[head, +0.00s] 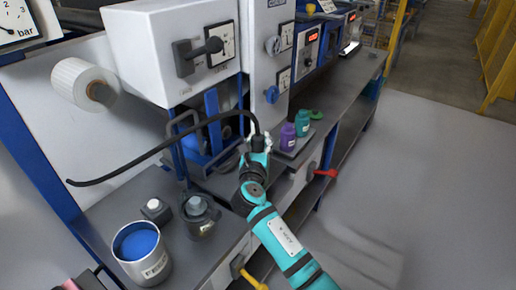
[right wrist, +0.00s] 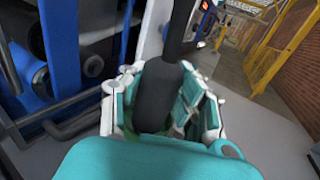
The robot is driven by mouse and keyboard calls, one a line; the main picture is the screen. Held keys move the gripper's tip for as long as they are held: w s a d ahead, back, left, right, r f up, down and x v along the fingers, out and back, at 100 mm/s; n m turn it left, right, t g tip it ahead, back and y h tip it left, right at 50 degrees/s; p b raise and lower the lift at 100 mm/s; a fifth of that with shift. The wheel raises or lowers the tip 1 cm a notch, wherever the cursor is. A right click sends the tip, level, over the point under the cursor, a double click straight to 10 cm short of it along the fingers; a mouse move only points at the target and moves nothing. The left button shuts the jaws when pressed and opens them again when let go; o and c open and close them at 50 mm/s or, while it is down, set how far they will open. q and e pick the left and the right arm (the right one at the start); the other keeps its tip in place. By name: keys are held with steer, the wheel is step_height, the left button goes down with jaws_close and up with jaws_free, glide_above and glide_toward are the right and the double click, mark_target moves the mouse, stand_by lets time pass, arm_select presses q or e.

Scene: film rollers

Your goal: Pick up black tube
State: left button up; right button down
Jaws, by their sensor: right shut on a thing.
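The black tube (head: 165,144) is a long, thin, curved hose in the head view. It arches from my right gripper (head: 259,146) over the bench and ends freely at the left. My right gripper is shut on its thicker end. In the right wrist view, the thick black end of the tube (right wrist: 164,92) stands between the white-and-teal fingers of the gripper (right wrist: 168,112). The tip of this end is hidden down among the fingers. My left gripper is not in view.
On the bench (head: 100,215) stand a metal pot with blue contents (head: 139,248), a grey lidded jar (head: 200,216), and purple (head: 287,136) and teal (head: 302,122) bottles. A white machine cabinet (head: 165,55) rises behind. The floor at right (head: 430,170) is clear.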

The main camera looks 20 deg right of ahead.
step_height(320, 180, up, 33)
steer(key=p, duration=1.9)
steer(key=shift+f, duration=0.25)
